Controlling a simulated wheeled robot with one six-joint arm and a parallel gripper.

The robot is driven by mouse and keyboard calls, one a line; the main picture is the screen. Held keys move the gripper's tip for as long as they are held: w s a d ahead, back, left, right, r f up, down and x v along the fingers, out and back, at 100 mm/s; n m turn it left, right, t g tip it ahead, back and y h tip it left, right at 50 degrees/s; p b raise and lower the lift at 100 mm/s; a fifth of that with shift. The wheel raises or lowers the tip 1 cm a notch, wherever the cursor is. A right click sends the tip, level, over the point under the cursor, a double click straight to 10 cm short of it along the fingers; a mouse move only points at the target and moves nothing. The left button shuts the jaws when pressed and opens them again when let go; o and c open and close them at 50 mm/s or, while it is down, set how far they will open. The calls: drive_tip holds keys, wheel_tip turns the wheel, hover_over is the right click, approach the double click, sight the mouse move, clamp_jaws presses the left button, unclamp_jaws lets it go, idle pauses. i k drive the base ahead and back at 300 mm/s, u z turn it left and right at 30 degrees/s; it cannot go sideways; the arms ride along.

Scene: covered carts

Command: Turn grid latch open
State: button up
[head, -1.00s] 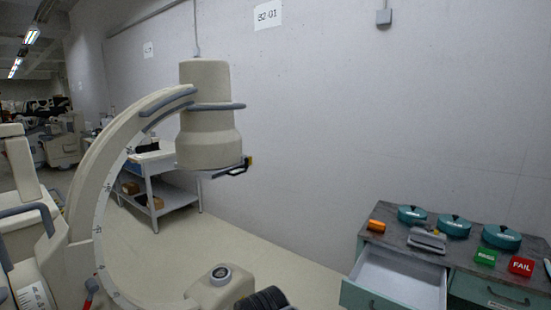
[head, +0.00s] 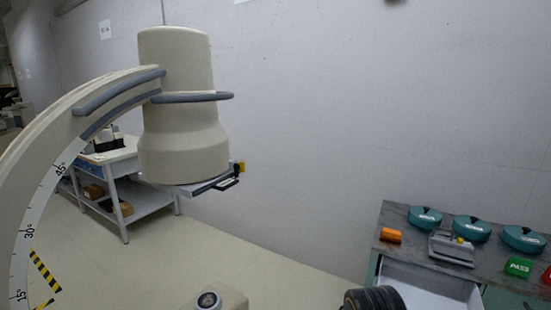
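A grid tray (head: 208,186) sits under the beige cylindrical head (head: 182,105) of a C-arm. A small dark latch (head: 228,183) is at the tray's right end, with a yellow block (head: 241,167) beside it. The latch is small here, and I cannot tell whether it is turned open or shut. My gripper is not clearly in view. A black ribbed part (head: 373,300) shows at the bottom edge, and I cannot tell what it belongs to.
The C-arm's curved arm (head: 50,155) fills the left side. A workbench (head: 380,235) at the right has an open drawer (head: 425,285), several teal round cases and a green PASS block (head: 518,267). A shelved cart (head: 125,195) stands behind. Floor between is clear.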

sight(240, 166)
drive_tip(key=u, duration=0.05)
drive_tip(key=i, duration=0.85)
drive_tip(key=u, duration=0.4)
